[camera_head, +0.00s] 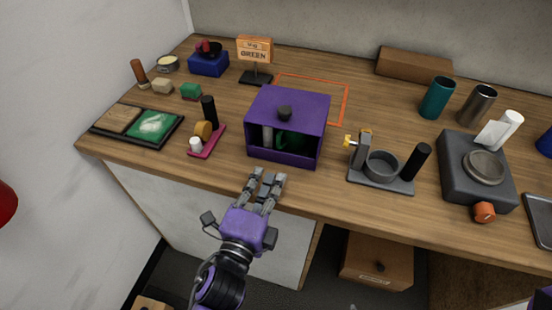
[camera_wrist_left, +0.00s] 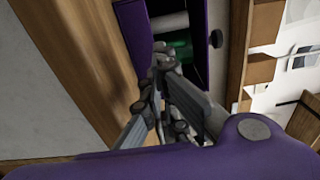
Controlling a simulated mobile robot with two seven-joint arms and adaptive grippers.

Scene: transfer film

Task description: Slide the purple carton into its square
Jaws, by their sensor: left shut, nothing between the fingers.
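The purple carton (camera_head: 308,107) stands upright on the wooden counter, its open front facing me and a dark knob on top. Inside it are a pale cylinder and something green. An orange outlined square (camera_head: 346,103) lies on the counter behind the carton; the carton hides part of it. My left gripper (camera_head: 268,174) is shut and empty, just in front of the carton's front lower edge. In the left wrist view the carton (camera_wrist_left: 197,18) is just beyond the fingertips (camera_wrist_left: 163,62); I cannot tell whether they touch it. My right gripper is not in view.
A pink tray (camera_head: 206,147) with a black bottle and small items is left of the carton. A grey stand (camera_head: 383,182) with a ring is close on its right. A sign (camera_head: 255,50) stands behind left.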

